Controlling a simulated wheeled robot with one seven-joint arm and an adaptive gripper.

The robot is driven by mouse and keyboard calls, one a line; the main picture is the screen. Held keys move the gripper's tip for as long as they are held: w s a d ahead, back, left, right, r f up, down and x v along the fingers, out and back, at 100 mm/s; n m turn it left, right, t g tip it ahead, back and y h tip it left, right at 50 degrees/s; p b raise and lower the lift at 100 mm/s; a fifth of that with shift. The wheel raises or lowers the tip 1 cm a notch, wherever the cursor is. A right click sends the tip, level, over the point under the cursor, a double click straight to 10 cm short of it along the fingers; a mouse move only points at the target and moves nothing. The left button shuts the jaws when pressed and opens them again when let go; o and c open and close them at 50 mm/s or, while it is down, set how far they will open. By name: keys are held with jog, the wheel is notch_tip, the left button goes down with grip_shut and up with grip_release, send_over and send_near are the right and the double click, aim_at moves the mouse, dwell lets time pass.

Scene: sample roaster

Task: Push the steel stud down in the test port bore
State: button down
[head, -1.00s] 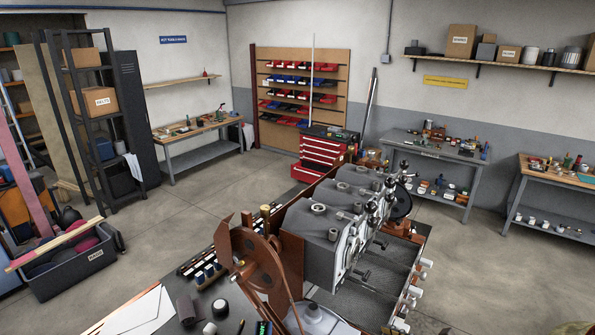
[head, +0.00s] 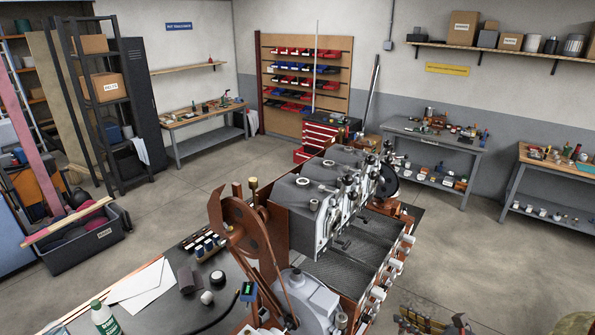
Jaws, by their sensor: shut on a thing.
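The sample roaster (head: 318,215) is a grey metal machine with several drums in a row, standing on a bench in the middle of the head view. Valves and knobs line its right side, above several long trays (head: 357,258). A brown spoked wheel (head: 245,228) stands at its near end, beside a grey motor-like housing (head: 303,296). I cannot make out the steel stud or the test port bore at this distance.
The near bench holds white paper sheets (head: 140,287), a green and white bottle (head: 105,318) and small jars. A dark crate (head: 88,242) stands on the floor at left. A red tool chest (head: 325,138) and cluttered benches stand behind.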

jog(key=w+d+f+m+t+h+b, duration=0.2)
jog(key=w+d+f+m+h+b, duration=0.2)
jog(key=w+f+b, duration=0.45)
jog(key=w+a+f+n+y+b, duration=0.1)
jog(key=w+a+f+b, duration=0.2)
jog(key=a+f+b, duration=0.7)
jog(key=a+b, duration=0.3)
jog(key=shift+f+g, duration=0.2)
jog(key=shift+g, duration=0.1)
jog(key=shift+w, duration=0.1)
